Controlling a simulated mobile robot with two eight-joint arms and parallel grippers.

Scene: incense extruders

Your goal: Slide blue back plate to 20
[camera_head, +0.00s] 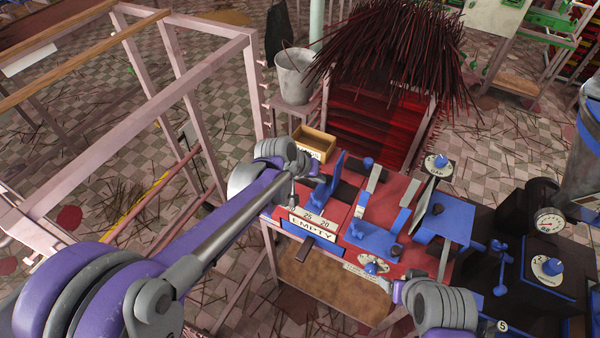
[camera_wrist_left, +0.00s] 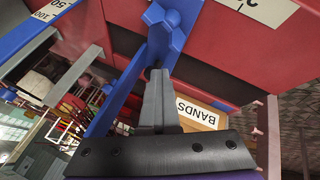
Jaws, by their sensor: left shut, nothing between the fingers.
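The blue back plate (camera_head: 326,188) stands upright on the red machine top (camera_head: 342,207), behind a scale with 25 and 20 and an EMPTY label (camera_head: 313,229). In the left wrist view, a long blue plate (camera_wrist_left: 131,84) with a blue star knob (camera_wrist_left: 166,20) fills the upper middle. My left gripper (camera_head: 303,166) is beside the plate, on its left. Its fingers (camera_wrist_left: 158,78) are shut and empty, with the tips close against the blue part; contact is unclear. My right wrist (camera_head: 438,304) shows at the machine's front right; its fingertips are not clear.
A wooden box (camera_head: 313,141) labelled BANDS (camera_wrist_left: 197,113) stands just behind the plate. A grey bucket (camera_head: 295,76) and a heap of dark sticks (camera_head: 398,42) are behind. A pink frame (camera_head: 185,85) stands left.

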